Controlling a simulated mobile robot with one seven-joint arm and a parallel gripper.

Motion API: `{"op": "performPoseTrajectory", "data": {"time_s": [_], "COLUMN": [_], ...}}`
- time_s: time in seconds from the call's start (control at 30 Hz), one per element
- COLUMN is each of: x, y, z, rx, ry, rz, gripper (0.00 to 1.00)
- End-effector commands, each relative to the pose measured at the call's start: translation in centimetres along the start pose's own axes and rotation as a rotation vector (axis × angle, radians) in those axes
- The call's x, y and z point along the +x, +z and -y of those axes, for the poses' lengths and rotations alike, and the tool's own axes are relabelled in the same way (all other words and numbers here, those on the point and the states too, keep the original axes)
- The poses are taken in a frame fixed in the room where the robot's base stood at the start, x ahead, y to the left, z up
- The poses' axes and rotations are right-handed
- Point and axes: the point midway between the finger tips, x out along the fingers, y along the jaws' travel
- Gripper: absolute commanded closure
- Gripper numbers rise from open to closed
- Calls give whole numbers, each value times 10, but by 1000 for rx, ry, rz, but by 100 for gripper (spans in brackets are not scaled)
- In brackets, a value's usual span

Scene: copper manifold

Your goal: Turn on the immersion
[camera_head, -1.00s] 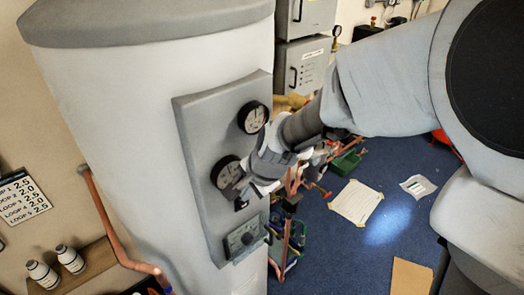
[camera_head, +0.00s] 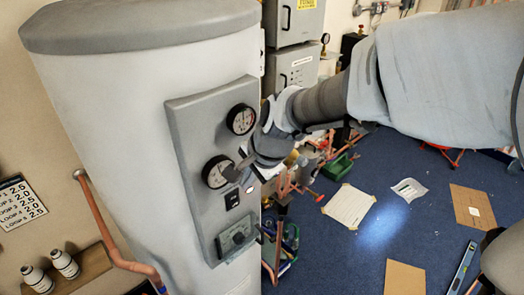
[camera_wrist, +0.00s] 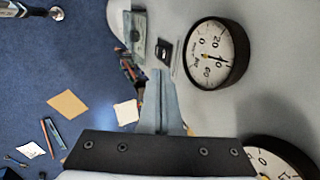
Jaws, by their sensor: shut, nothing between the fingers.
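A grey control panel (camera_head: 190,135) is fixed to the side of a large pale cylinder (camera_head: 110,100). A small black switch (camera_head: 232,199) sits on it, below the lower round gauge (camera_head: 217,175); the switch also shows in the wrist view (camera_wrist: 164,53). I cannot tell its position. A small pinkish-white spot (camera_head: 249,190), perhaps a lamp, shows to its upper right. My gripper (camera_head: 236,172) is shut and empty, its tip just above the switch in the head view and overlapping the gauge. In the wrist view my fingers (camera_wrist: 160,76) point towards the switch, apparently a little short of it.
An upper gauge (camera_head: 240,119) and a square dial unit (camera_head: 237,238) share the panel. Copper pipe (camera_head: 105,220) runs at the left. Pipes and a green tray (camera_head: 338,167) clutter the floor behind.

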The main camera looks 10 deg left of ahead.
Motion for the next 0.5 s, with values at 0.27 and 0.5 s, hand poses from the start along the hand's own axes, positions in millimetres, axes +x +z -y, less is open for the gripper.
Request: {"op": "performPoseTrajectory", "data": {"time_s": [0.27, 0.5], "x": [-34, -38], "y": [0, 0], "z": [14, 15], "rx": [1, 1], "ry": [-1, 2], "rz": [0, 1], "gripper": [100, 100]}}
